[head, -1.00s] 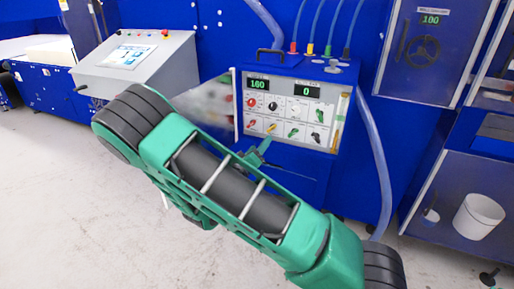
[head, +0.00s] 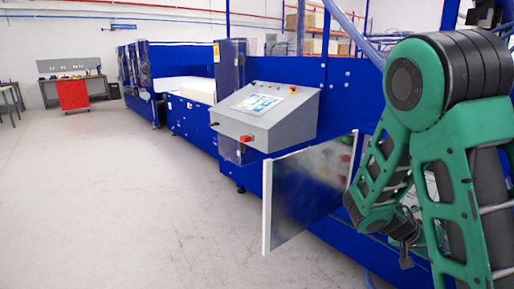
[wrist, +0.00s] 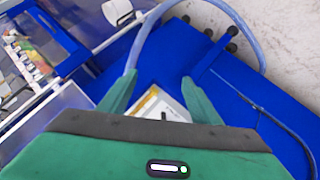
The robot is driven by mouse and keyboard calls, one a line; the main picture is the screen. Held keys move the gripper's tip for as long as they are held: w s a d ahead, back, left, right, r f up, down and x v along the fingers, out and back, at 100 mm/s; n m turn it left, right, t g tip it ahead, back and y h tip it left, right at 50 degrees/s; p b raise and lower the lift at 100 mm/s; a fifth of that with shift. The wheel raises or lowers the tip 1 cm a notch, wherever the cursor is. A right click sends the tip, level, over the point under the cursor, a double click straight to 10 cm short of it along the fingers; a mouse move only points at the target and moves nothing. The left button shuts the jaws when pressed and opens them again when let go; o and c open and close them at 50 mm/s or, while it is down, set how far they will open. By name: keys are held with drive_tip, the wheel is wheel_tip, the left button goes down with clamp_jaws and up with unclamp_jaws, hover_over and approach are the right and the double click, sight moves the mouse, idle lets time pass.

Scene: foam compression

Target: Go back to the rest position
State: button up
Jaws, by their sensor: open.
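My gripper (wrist: 160,84) shows in the wrist view with its two green fingers apart and nothing between them. Beyond the fingers is a blue surface with a white plate with a yellow edge (wrist: 160,103). In the head view my green arm is folded at the right side, its forearm hanging down. The gripper end hangs low there, and its fingers are hard to make out.
A grey console with a screen (head: 262,104) stands on the blue machine. A swung-out clear door panel (head: 306,190) is left of my arm. A blue hose (wrist: 150,35) curves past the fingers. Pale floor (head: 120,200) at left is clear. A red cabinet (head: 73,94) stands far off.

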drive_tip(key=s+a+r+y, duration=0.2)
drive_tip(key=s+a+y, duration=0.1)
drive_tip(key=s, duration=0.4)
drive_tip(key=s+a+r+n+y, duration=0.1)
drive_tip(key=s+a+r+y, duration=0.2)
drive_tip(key=s, duration=0.5)
drive_tip(key=s+a+r+n+y, duration=0.1)
drive_tip(key=s+a+r+y, duration=0.2)
drive_tip(key=s, duration=0.4)
drive_tip(key=shift+s+a+r+y, duration=0.2)
drive_tip(key=shift+a+y, duration=0.7)
drive_tip(key=shift+a, duration=0.3)
drive_tip(key=shift+w+f+g, duration=0.25)
drive_tip(key=shift+w+g, duration=0.05)
drive_tip(key=shift+w, duration=0.3)
drive_tip(key=shift+c, duration=0.4)
